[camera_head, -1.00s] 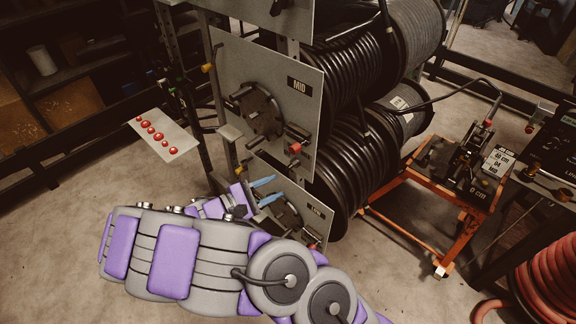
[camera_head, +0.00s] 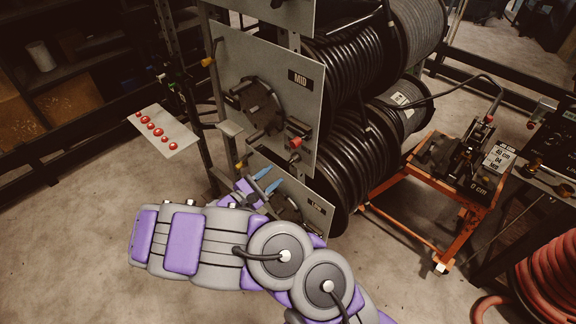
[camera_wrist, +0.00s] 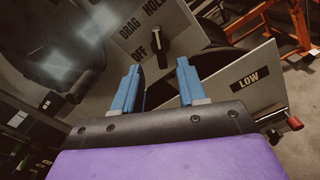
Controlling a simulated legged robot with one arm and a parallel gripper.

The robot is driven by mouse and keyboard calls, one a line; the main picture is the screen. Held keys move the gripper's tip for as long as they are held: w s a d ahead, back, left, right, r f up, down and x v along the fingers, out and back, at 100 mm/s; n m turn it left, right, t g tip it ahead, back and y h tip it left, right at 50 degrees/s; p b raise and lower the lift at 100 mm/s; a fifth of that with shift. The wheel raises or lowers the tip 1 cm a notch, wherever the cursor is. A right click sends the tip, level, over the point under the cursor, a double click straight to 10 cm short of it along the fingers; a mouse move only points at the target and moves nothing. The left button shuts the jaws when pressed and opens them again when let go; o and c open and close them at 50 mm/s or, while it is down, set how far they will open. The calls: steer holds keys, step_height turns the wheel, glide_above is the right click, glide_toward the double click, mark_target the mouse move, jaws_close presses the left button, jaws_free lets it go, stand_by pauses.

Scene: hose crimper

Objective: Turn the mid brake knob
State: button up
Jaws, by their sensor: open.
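The MID panel (camera_head: 225,55) is a grey plate carrying a dark round hub (camera_head: 258,108) and a red-tipped part (camera_head: 295,142) below its label. In the wrist view, a black knob (camera_wrist: 161,42) sits on a grey plate marked DRAG, HOLD and OFF, above the LOW panel. I cannot tell its setting or match it surely to a part in the head view. My gripper (camera_head: 268,179) is open, its two blue fingers just under the MID panel's lower edge. In the wrist view my gripper (camera_wrist: 158,86) points toward the knob, apart from it, with nothing between the fingers.
The LOW panel (camera_wrist: 258,62) is close to the right finger, with a red-tipped part (camera_wrist: 294,123) at its edge. Black hose reels (camera_head: 355,150) stand behind the panels. An orange cart (camera_head: 455,235) stands at right. A plate with red buttons (camera_head: 165,130) is at left.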

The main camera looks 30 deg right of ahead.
mark_target(290, 162)
steer(key=b+x, duration=0.1)
steer(key=x, duration=0.7)
steer(key=shift+c, duration=0.4)
jaws_close()
